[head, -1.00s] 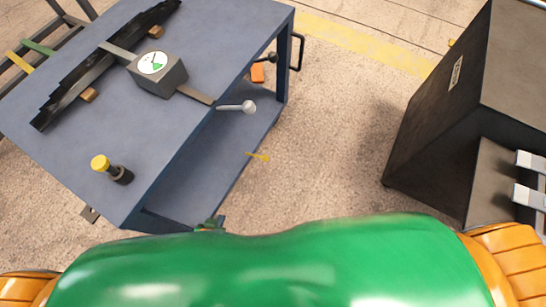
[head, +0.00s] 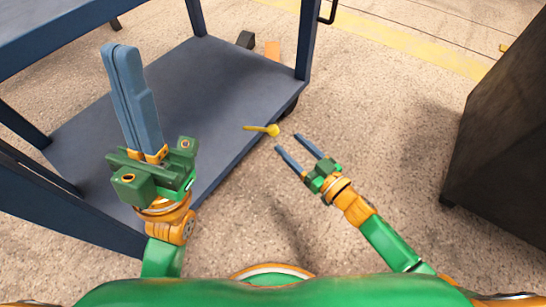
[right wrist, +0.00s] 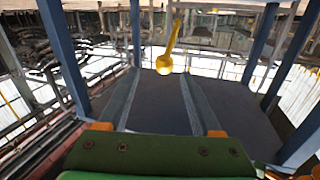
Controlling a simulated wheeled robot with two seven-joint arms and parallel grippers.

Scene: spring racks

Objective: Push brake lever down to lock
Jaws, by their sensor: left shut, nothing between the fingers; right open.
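The yellow brake lever (head: 262,129) sticks out from the cart's near side at lower-shelf height, its round knob toward my right gripper. In the right wrist view the lever (right wrist: 174,38) appears just ahead of the fingers, with its knob roughly between the two tips. My right gripper (head: 286,142) is open and empty, its tips a little short of the knob in the head view. I cannot tell whether they touch. My left gripper (head: 120,48) is shut and empty, and it appears in front of the cart's lower shelf.
The blue cart's lower shelf (head: 215,75) is bare near the lever, with blue legs (head: 305,45) at its corners. A dark cabinet (head: 500,140) stands at the right. The concrete floor between cart and cabinet is clear. An orange block (head: 272,50) lies behind the shelf.

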